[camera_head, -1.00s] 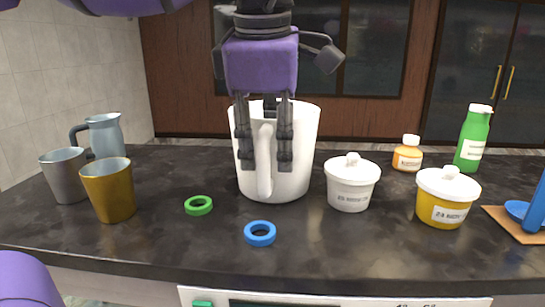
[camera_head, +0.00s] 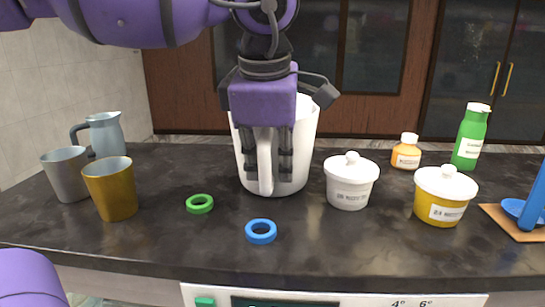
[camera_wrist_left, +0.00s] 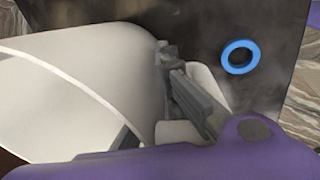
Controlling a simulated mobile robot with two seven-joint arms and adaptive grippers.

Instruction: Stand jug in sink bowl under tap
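A large white jug (camera_head: 304,140) stands upright on the dark counter, its handle (camera_head: 265,165) facing me. My left gripper (camera_head: 268,178) points down at the jug's near side. Its fingers straddle the handle, one on each side, with a gap visible in the head view, so it looks open. The wrist view shows the jug (camera_wrist_left: 90,85) close up, with the fingers (camera_wrist_left: 190,95) beside the handle. A blue-grey jug (camera_head: 106,134) stands at the back left. No sink bowl or tap is in view. My right gripper is not in view.
A steel cup (camera_head: 67,175) and a brass-coloured cup (camera_head: 112,190) stand left. A green ring (camera_head: 200,204) and a blue ring (camera_head: 261,231) lie in front. Right are a white lidded pot (camera_head: 350,185), a yellow one (camera_head: 442,200), an orange bottle (camera_head: 406,154) and a green bottle (camera_head: 471,138).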

